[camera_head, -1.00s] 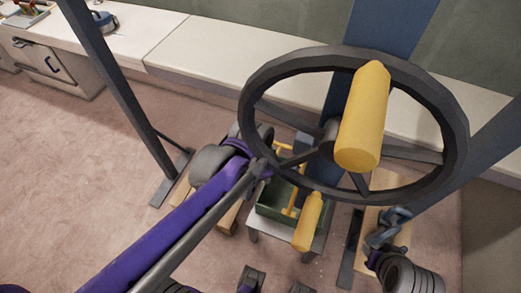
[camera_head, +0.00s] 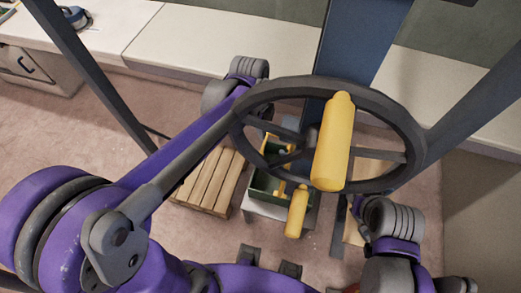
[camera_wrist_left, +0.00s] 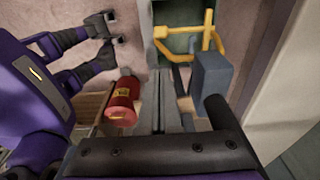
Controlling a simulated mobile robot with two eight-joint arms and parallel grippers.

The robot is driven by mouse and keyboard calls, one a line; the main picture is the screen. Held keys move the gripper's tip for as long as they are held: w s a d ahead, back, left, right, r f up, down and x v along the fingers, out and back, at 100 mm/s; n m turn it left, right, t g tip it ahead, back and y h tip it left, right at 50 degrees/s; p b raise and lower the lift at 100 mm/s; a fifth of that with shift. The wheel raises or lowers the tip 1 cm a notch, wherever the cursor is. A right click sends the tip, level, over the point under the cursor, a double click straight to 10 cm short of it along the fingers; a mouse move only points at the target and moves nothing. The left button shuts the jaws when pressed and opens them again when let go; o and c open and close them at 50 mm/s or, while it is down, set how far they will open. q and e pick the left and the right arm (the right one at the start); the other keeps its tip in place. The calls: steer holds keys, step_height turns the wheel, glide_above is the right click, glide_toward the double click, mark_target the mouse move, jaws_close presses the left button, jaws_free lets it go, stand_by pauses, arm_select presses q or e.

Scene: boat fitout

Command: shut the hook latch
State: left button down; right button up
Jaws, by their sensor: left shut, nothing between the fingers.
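I cannot make out the hook latch for certain. A dark C-shaped fitting (camera_head: 25,66) shows on a pale cabinet front at the far left of the head view.
A dark wheel (camera_head: 240,132) with a yellow knob (camera_head: 333,145) blocks the middle. Behind it are a green bin (camera_head: 262,184), a wooden pallet (camera_head: 210,182) and grey posts. The pink floor at left is open.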

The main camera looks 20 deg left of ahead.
arm_select(q)
glide_above(261, 151)
steer(key=s+d, duration=0.2)
steer(key=s, duration=0.1)
step_height(261, 151, down, 10)
steer(key=shift+w+a+f+b, duration=0.15)
steer(key=shift+a+f, duration=0.1)
steer(key=shift+f, duration=0.3)
steer(key=shift+w+a+f+b, duration=0.15)
steer(key=shift+a+f, duration=0.1)
steer(key=shift+f, duration=0.25)
steer(key=shift+w+a+f+b, duration=0.15)
steer(key=shift+a+f, duration=0.1)
steer(key=shift+f, duration=0.3)
arm_select(e)
steer(key=shift+s+f, duration=0.2)
steer(key=shift+f, duration=0.45)
steer(key=shift+f, duration=0.1)
